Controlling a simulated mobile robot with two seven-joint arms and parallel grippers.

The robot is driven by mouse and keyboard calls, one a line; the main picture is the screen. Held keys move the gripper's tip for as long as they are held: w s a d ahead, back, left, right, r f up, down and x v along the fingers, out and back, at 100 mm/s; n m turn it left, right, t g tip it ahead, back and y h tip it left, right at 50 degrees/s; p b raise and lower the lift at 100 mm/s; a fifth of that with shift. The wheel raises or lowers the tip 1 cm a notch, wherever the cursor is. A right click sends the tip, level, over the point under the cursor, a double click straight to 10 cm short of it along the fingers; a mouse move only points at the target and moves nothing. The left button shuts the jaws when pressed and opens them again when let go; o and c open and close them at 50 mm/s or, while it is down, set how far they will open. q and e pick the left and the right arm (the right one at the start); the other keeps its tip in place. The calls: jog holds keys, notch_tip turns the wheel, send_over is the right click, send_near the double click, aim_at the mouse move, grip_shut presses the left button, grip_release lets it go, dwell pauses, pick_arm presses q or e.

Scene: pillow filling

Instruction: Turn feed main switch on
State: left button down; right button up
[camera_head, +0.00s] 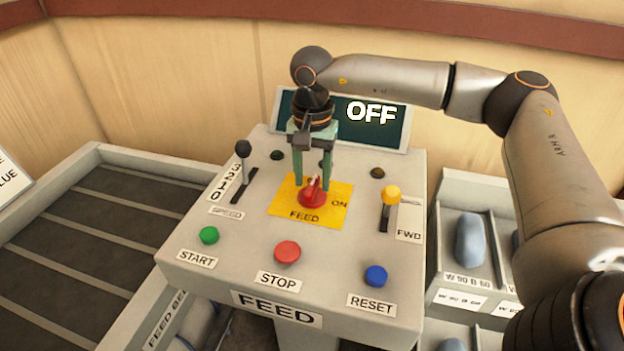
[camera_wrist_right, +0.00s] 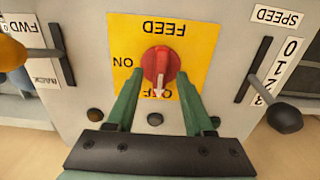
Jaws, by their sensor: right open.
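The red feed main switch (camera_head: 313,199) is a rotary knob on a yellow plate (camera_head: 338,216) marked FEED and ON, on the grey console. In the right wrist view the knob (camera_wrist_right: 160,62) has a white arrow pointing down at a partly hidden OFF label; ON is to its left. The display (camera_head: 343,122) behind reads OFF. My right gripper (camera_head: 312,183) points down from above, its green fingers open and one on each side of the knob. I cannot tell whether they touch it. My left gripper is not in view.
A black-knobbed SPEED lever (camera_head: 242,150) stands left of the plate, a yellow-knobbed FWD lever (camera_head: 391,196) right. Green START (camera_head: 209,235), red STOP (camera_head: 287,251) and blue RESET (camera_head: 376,275) buttons are in front. A conveyor (camera_head: 90,240) is left, bins (camera_head: 465,275) right.

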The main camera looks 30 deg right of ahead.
jog(key=shift+f, duration=0.9)
jog(key=shift+c, duration=0.2)
grip_shut()
